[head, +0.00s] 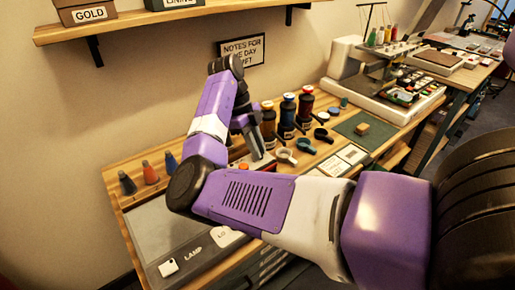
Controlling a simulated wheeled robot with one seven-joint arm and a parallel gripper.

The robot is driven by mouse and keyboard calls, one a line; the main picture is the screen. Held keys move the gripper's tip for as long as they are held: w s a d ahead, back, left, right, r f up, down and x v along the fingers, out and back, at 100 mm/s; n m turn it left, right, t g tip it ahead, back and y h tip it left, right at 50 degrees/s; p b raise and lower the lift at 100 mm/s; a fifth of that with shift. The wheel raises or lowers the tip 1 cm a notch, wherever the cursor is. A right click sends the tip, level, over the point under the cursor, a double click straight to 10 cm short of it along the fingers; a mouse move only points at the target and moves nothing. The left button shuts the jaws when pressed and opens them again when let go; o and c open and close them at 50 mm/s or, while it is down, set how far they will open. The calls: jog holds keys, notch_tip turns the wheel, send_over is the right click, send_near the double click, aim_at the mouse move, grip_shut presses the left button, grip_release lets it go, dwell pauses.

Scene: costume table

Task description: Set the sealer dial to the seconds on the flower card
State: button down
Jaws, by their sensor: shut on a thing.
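My gripper (248,128) reaches down from my wrist at the back middle of the wooden table, partly hidden by my arm. Its fingers are shut at what seems to be the sealer (260,161), a pale low device with a red part beside it. The dial between the fingers is too small and hidden to make out, and its setting cannot be read. Pale cards (345,158) lie right of the sealer. I cannot tell which, if any, is the flower card, and no seconds are readable.
Dark bottles with coloured bands (287,112) stand right of my gripper, with round dark-handled tools before them. A green mat (362,129) holds a small block. Small cones (150,173) stand at left behind a grey panel marked LAMP (185,235). A shelf (150,25) hangs above.

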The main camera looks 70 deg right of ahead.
jog(key=c, duration=1.3)
grip_release()
jog(key=shift+c, duration=0.2)
jog(key=v, duration=0.7)
jog(key=shift+w+r+p, duration=0.2)
jog(key=shift+r+p, duration=0.1)
